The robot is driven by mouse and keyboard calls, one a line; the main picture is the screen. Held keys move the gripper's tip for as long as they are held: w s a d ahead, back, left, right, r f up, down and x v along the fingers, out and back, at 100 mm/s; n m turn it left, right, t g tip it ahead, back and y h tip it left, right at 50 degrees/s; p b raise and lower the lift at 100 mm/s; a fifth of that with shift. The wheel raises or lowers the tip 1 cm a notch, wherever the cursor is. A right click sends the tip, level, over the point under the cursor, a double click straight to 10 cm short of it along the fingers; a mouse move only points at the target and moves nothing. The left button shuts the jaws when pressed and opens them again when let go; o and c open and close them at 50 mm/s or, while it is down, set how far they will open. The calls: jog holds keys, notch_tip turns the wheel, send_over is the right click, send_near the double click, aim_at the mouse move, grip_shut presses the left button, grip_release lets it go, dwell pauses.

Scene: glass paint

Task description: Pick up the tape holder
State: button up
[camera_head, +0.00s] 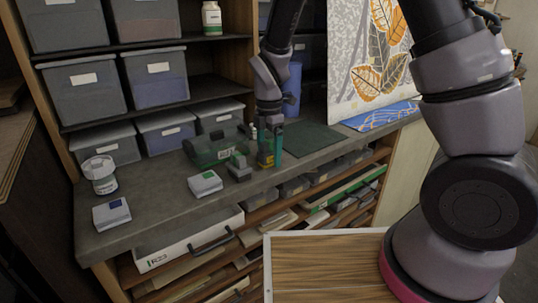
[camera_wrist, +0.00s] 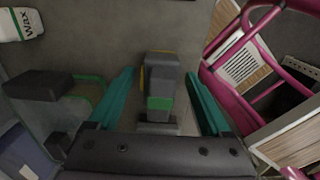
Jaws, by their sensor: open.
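The tape holder (camera_head: 239,167) looks like a grey, blocky piece on the worktop in the head view. In the wrist view a grey block with a green band (camera_wrist: 162,82), which appears to be the tape holder, stands between my fingers, not visibly touched by them. My gripper (camera_head: 270,158) points down at the worktop, just right of the holder in the head view. Its teal fingers (camera_wrist: 160,95) are apart, one on each side of the grey block. A yellow item (camera_head: 265,154) shows at the fingers; its shape is partly hidden.
A green translucent case (camera_head: 212,148) stands behind on the worktop (camera_head: 150,205). Small boxes (camera_head: 205,183) and (camera_head: 111,213) and a white tub (camera_head: 102,175) sit to the left. A dark green mat (camera_head: 308,138) lies to the right. A white wax container (camera_wrist: 20,24) shows in the wrist view.

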aim_at(269, 141)
grip_shut()
notch_tip(269, 141, up, 10)
jog(key=c, duration=0.6)
grip_release()
jog(key=shift+c, duration=0.2)
jog(key=c, duration=0.6)
